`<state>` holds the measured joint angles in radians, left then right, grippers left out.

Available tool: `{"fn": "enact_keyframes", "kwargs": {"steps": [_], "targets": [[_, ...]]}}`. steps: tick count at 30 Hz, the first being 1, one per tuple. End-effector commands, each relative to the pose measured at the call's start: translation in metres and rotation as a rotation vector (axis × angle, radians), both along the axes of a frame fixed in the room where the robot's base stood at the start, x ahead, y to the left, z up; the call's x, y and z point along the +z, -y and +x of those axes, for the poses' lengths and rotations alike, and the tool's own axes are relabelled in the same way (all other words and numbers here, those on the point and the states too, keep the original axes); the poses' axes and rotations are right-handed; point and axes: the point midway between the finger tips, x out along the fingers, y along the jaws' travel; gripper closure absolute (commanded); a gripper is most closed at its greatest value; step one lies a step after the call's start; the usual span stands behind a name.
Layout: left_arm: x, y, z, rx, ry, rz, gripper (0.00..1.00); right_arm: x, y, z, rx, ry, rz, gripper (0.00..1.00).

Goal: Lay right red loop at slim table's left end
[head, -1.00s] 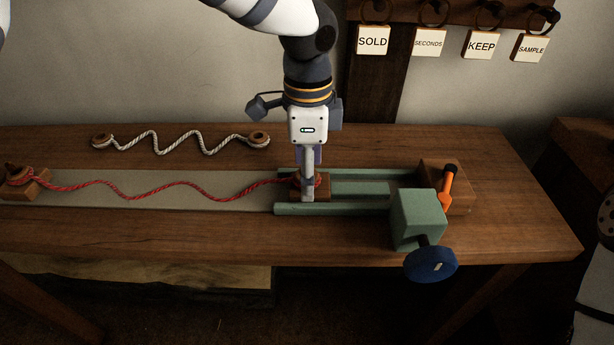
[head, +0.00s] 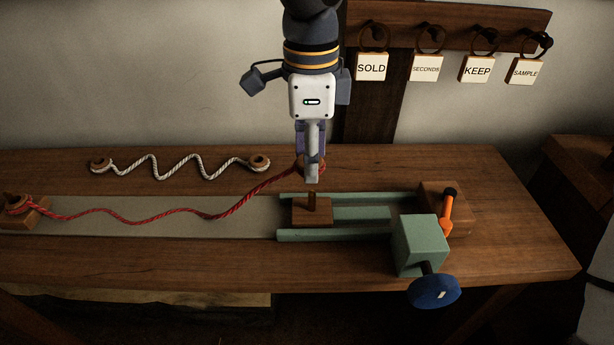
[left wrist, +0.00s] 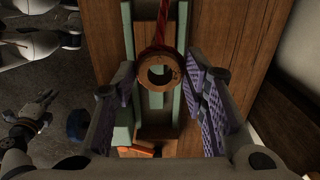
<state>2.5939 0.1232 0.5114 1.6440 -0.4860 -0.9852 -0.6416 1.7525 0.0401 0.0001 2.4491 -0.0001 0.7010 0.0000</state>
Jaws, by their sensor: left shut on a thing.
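The red rope (head: 150,213) runs along the bench, with its left end around a peg on a wooden block (head: 28,216). Its right end rises to the right red loop, a round wooden ring that shows clearly in the left wrist view (left wrist: 148,85). My left gripper (head: 309,176) is shut on this loop and holds it above the sliding block (head: 313,216), whose upright peg is bare. The fingers partly hide the loop in the head view. My right gripper (left wrist: 42,112) shows small and dark in the left wrist view; its opening is unclear.
A white rope (head: 180,168) with wooden end rings lies at the back. A green crank box (head: 419,243) with a blue wheel (head: 434,291) and an orange lever (head: 447,212) stands right. Part of another wooden table (head: 590,150) shows at the right edge. Tags hang on the wall.

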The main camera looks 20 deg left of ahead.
Motion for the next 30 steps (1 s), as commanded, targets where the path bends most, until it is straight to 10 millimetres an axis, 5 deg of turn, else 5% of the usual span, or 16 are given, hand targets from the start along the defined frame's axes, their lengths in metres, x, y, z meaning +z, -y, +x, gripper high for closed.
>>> {"fn": "enact_keyframes", "kwargs": {"steps": [14, 30], "targets": [[0.016, 0.003, -0.007, 0.004, -0.021, 0.0, 0.76, -0.004, 0.0, -0.006, 0.0, -0.022, 0.0, 1.0], [0.016, -0.072, -0.033, 0.006, -0.019, -0.002, 0.76, -0.004, 0.0, -0.006, 0.0, -0.022, 0.0, 1.0]]}}
